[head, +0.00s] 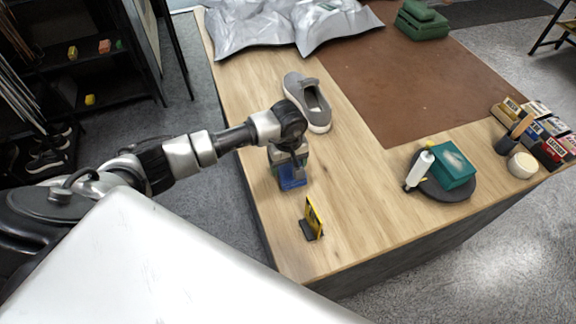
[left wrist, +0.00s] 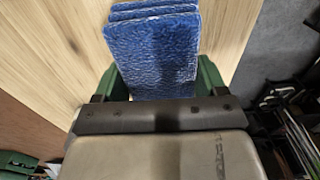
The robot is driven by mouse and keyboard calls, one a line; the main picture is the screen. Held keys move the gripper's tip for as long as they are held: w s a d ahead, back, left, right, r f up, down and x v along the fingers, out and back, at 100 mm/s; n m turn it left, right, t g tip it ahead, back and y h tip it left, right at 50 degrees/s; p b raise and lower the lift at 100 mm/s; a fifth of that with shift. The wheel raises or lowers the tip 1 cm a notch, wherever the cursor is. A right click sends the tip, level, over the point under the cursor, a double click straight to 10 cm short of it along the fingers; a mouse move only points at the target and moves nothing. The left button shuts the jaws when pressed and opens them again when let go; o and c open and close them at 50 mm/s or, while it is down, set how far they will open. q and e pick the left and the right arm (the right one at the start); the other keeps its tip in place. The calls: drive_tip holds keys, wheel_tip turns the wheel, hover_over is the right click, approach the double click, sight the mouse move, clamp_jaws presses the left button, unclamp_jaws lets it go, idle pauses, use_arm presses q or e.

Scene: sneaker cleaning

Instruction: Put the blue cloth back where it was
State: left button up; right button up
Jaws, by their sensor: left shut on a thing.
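The blue cloth (head: 292,182) is a folded, layered pad near the left edge of the wooden table. My left gripper (head: 288,158) points down at it from above and is shut on it. In the left wrist view the blue cloth (left wrist: 150,58) reaches out past the gripper, with a green piece along each side. The wooden table top lies behind it there. I cannot tell whether the cloth's lower end touches the table. My right gripper is not in view.
A grey sneaker (head: 308,100) stands just behind the gripper. A small yellow and black upright item (head: 314,217) stands in front. A round dark tray (head: 430,187) holds a teal box (head: 455,167) and a white tube (head: 419,170). Bare wood lies between.

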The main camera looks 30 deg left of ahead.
sight(288, 170)
use_arm(q)
wheel_tip(288, 170, down, 2)
drive_tip(key=shift+f, duration=0.5)
drive_tip(key=o, duration=0.9)
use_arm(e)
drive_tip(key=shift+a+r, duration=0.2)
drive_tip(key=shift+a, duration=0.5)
use_arm(q)
drive_tip(key=shift+r, duration=0.1)
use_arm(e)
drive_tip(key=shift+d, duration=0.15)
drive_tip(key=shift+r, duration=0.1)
